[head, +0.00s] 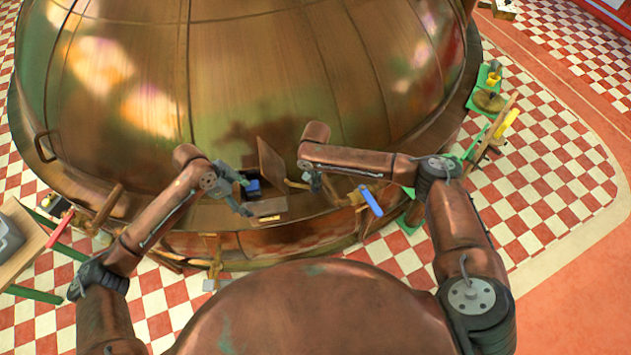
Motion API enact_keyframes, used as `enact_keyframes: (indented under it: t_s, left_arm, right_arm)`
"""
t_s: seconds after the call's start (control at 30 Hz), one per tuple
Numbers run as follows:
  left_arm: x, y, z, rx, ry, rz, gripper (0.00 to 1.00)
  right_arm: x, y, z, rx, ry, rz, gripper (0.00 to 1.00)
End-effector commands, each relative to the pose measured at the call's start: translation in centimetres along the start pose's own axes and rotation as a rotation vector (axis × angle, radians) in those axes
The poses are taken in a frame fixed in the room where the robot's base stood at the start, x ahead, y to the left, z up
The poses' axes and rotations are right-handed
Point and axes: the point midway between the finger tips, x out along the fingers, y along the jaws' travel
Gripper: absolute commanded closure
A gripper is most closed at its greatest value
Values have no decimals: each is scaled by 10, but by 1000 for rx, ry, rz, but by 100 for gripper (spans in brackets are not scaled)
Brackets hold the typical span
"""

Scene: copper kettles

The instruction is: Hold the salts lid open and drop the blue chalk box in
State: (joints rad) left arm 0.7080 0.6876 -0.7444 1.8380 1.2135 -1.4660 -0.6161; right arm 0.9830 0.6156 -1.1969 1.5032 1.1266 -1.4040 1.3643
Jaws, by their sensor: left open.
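A brown lid (271,162) stands raised on the ledge in front of the big copper kettle. In front of it is the salts box (268,207), with its front wall showing. A small blue box (253,186) sits at the left side of the opening, apparently within it; its depth is hard to judge. My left gripper (243,192) is open, its fingers just left of and around the blue box. My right gripper (305,184) is just right of the raised lid, close to its edge. Whether it touches the lid or how its fingers stand is unclear.
The copper kettle (250,70) fills the back. A blue-handled item (371,200) stands out at the ledge's right. A wooden table (20,240) with a grey item is at far left. Green stands and a yellow object (510,118) lie right. Checkered floor is open at right.

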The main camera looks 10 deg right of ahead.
Motion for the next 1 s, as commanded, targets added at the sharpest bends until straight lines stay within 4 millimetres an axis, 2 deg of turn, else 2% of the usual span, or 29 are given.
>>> enact_keyframes:
  t_s: [0.6,0.77,1.0]
  left_arm:
    - [-10,69,-3,1,-1,0,24]
    - [-11,77,-4,0,-1,0,24]
    - [-11,77,-4,0,-1,-1,24]
  right_arm:
    - [1,1,1,1,-2,2,100]
    - [1,1,1,0,-2,2,100]
    - [1,1,1,0,-2,2,100]
